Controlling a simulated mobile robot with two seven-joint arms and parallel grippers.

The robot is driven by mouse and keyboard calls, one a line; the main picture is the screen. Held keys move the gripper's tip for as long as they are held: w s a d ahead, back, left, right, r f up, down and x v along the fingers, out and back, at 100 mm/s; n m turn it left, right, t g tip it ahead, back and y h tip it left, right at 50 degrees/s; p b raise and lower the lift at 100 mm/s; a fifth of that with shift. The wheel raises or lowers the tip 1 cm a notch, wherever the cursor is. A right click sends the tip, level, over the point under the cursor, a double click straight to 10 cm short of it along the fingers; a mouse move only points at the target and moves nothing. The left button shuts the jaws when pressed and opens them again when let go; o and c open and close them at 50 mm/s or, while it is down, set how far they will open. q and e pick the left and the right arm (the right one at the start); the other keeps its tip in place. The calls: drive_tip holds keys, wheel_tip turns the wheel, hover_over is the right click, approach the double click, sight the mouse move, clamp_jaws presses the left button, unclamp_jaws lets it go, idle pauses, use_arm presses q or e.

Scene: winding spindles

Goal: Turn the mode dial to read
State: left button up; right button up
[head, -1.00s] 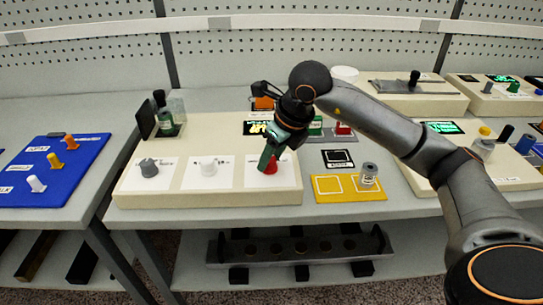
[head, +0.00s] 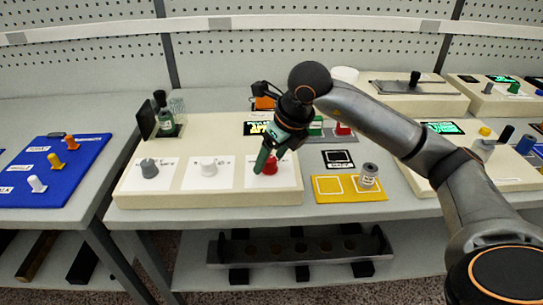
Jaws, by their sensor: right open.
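Three dials sit in a row on the cream console: a grey dial (head: 149,168) at left, a white dial (head: 208,167) in the middle and a red dial (head: 270,166) at right. Each is on a white label panel whose print is too small to read, so I cannot tell which is the mode dial. My right gripper (head: 265,164) points down at the red dial with its jaws open, one green finger in front of the dial's left side. Whether it touches the dial is unclear. The left gripper is out of view.
A small display (head: 258,128) stands behind the red dial, partly hidden by my right arm. A yellow tray (head: 335,188) with a grey cylinder (head: 368,174) is to the right. A blue board (head: 60,170) with several knobs is at left.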

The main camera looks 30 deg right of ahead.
drive_tip(key=p+v, duration=0.1)
drive_tip(key=v, duration=1.1)
drive_tip(key=shift+s+r, duration=0.15)
drive_tip(key=shift+r, duration=0.1)
